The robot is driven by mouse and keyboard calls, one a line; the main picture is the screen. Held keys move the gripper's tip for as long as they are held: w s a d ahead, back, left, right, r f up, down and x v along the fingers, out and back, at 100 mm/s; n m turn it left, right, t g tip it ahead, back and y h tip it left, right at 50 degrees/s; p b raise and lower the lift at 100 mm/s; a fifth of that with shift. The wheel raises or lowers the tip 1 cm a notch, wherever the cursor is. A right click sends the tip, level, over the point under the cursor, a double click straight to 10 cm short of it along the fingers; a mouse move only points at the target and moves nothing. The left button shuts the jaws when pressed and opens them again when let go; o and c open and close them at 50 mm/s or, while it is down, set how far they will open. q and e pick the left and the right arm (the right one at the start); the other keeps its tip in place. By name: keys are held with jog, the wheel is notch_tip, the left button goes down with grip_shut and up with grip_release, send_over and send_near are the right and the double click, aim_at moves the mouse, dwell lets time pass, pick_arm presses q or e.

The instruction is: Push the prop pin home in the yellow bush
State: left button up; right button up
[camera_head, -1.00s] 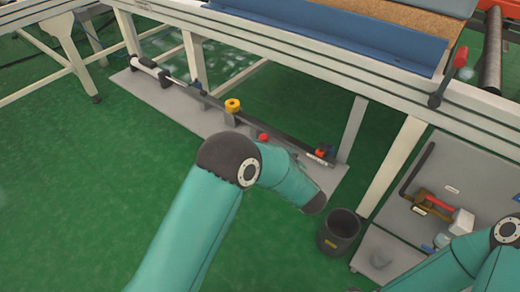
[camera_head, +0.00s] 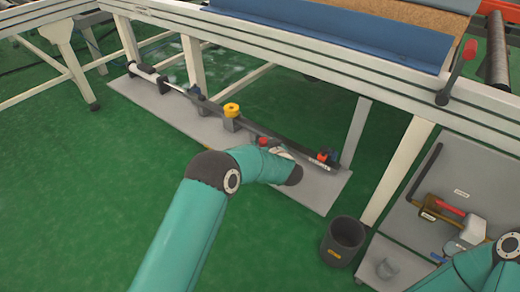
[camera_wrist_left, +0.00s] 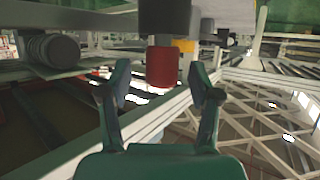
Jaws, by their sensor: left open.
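The yellow bush (camera_head: 232,110) stands on a dark bracket along the long rail under the table. A red knob (camera_head: 263,141), which looks like the prop pin's head, sits to its right on the same rail, partly hidden by my left arm. In the left wrist view the red knob (camera_wrist_left: 163,68) hangs under a dark part, with the yellow bush (camera_wrist_left: 184,46) behind it. My left gripper (camera_wrist_left: 162,86) is open, its fingers on either side of the knob's line with gaps showing. In the head view my left wrist mostly hides the gripper. My right gripper is out of view.
A grey base plate (camera_head: 170,121) carries the rail, with an orange-red part (camera_head: 323,156) near its right end. Table legs stand behind it. A dark bin (camera_head: 343,239) and a tool board (camera_head: 440,190) are at right. Green floor is clear at left.

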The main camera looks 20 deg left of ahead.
pick_arm(q)
jog(key=shift+x, duration=1.1)
grip_shut()
jog(key=shift+r, duration=0.1)
